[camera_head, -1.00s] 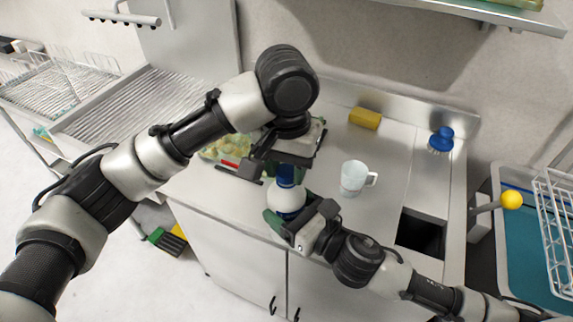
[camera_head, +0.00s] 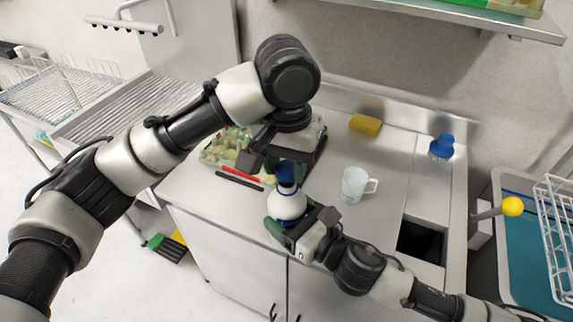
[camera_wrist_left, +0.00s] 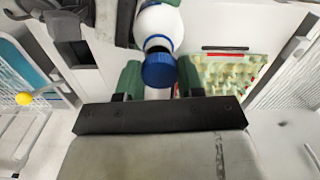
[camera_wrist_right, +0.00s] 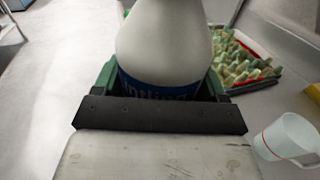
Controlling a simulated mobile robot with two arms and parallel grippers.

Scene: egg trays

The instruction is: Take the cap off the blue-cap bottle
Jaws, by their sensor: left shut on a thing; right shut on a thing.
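The white bottle (camera_head: 288,206) is upright at the counter's front edge, its blue cap (camera_head: 286,172) at the top. My right gripper (camera_head: 285,224) is shut around the bottle's body; the right wrist view shows the bottle (camera_wrist_right: 165,45) between its green fingers. My left gripper (camera_head: 280,162) is above, shut on the cap. In the left wrist view the blue cap (camera_wrist_left: 160,70) lies between the green fingers, below the bottle's neck (camera_wrist_left: 158,40). A pale strip shows between a dark neck ring and the cap; I cannot tell whether they are fully apart.
A white mug (camera_head: 354,186) stands right of the bottle. A yellow sponge (camera_head: 366,124) and a blue brush (camera_head: 441,145) are farther back. A dark sink opening (camera_head: 420,240) is at right.

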